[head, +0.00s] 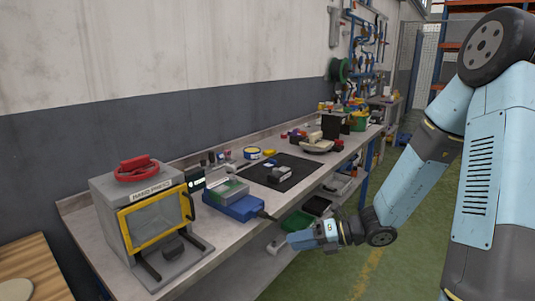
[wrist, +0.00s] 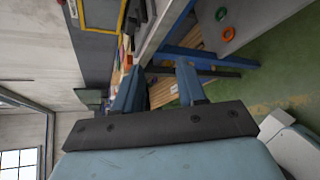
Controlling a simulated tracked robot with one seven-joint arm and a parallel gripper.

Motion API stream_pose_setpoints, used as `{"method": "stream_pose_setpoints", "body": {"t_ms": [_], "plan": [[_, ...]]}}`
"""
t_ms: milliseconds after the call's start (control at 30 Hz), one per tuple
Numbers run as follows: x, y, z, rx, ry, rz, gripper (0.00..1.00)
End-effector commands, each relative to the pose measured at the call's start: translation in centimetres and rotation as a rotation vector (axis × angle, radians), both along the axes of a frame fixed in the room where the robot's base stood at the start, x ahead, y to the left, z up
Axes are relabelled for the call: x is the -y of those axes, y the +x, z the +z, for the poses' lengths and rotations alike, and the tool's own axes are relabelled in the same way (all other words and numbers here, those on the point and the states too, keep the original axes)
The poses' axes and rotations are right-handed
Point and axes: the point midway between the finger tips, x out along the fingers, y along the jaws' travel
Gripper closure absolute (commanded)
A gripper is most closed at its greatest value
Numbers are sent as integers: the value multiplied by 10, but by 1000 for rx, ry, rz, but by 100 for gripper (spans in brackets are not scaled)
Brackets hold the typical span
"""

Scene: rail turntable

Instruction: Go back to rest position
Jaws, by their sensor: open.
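My gripper (head: 300,239) is at the front edge of the long workbench (head: 95,250) in the head view, in front of the blue device on it. In the wrist view my gripper (wrist: 160,82) shows two blue fingers spread apart, with nothing between them. My blue arm reaches down to it from the right side of the head view.
A grey box press with a red handwheel (head: 150,210) stands at the bench's near end. Behind it are a blue device (head: 235,204), a black mat (head: 290,165) and several small items. A green bin (head: 296,222) sits below. Green floor (head: 375,275) is clear beside the bench.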

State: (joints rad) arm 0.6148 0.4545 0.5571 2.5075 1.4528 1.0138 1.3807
Motion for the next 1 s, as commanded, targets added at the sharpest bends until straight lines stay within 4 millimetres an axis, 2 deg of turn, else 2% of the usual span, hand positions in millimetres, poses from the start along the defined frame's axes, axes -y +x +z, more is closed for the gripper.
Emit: {"method": "stream_pose_setpoints", "body": {"t_ms": [167,467,1000], "plan": [[1,-22,15,257,-162,207,60],[13,-56,41,662,-396,576,60],[60,-105,107,1307,-752,1297,60]]}}
